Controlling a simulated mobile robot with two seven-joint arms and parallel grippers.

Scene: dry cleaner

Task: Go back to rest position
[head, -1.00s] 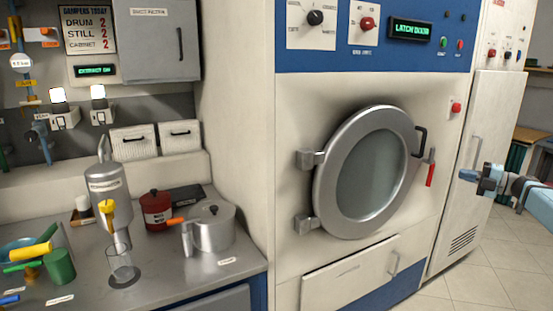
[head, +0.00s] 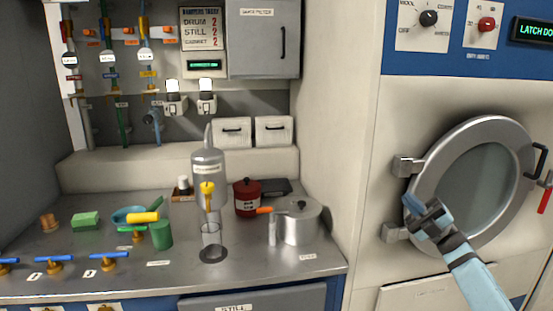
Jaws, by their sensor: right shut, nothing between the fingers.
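My right gripper (head: 424,208) is in front of the dry-cleaning machine, overlapping the left side of its round door (head: 434,170) in the head view. Its arm reaches up from the lower right. Its dark fingers are shut and hold nothing. Whether it touches the door cannot be told. The door looks shut, with a handle on its right side. My left gripper is not in the head view.
A steel counter (head: 120,275) on the left bears a metal still (head: 208,175), a glass under its yellow tap, a red pot (head: 247,197), a silver pot (head: 300,223), a green cup (head: 161,235) and several blue-handled valves. A wall separates counter and machine.

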